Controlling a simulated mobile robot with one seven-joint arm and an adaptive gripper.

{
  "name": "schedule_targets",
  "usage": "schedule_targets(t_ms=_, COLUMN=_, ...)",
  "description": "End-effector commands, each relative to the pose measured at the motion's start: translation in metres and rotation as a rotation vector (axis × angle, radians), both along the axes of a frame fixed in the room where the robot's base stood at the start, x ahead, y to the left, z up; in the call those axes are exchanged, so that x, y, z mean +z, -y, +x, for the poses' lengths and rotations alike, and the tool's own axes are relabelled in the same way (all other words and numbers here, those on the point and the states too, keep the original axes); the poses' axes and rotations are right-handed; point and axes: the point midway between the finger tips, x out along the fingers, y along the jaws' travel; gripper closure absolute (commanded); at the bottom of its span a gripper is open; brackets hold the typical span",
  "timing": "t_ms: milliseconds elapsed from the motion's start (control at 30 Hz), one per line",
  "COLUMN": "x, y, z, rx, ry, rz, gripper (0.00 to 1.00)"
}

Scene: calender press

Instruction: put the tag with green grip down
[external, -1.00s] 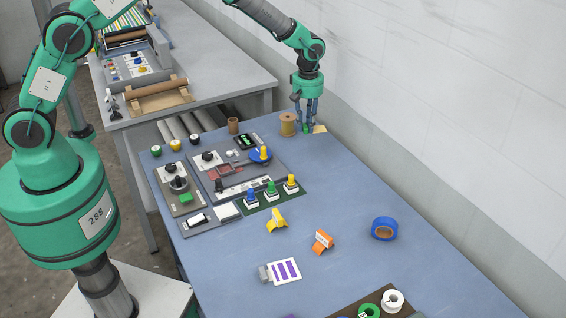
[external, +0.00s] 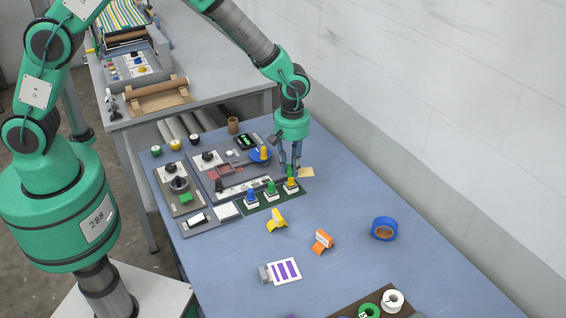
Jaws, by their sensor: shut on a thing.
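The tag with green grip shows as a small tan card (external: 306,172) with a bit of green at its left edge, between my fingertips. My gripper (external: 291,169) points down and is shut on the green grip, which the fingers mostly hide. The tag is just behind the yellow knob (external: 291,185) at the right end of the green strip. I cannot tell how high it is above the blue table (external: 345,195).
The control panels (external: 215,165) and knobs lie left of my gripper. A yellow clip (external: 277,221), an orange clip (external: 322,241), a purple-striped card (external: 285,270) and a blue tape roll (external: 384,228) lie nearer the camera. The table right of my gripper is clear.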

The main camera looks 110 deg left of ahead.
Motion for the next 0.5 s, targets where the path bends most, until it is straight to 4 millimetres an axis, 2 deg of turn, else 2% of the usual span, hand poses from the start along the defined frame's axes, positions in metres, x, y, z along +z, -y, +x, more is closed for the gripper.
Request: schedule_targets(t_ms=500, x=-0.074, y=-0.001, z=0.0, rx=0.001, ry=-0.002, rz=-0.001, gripper=0.95)
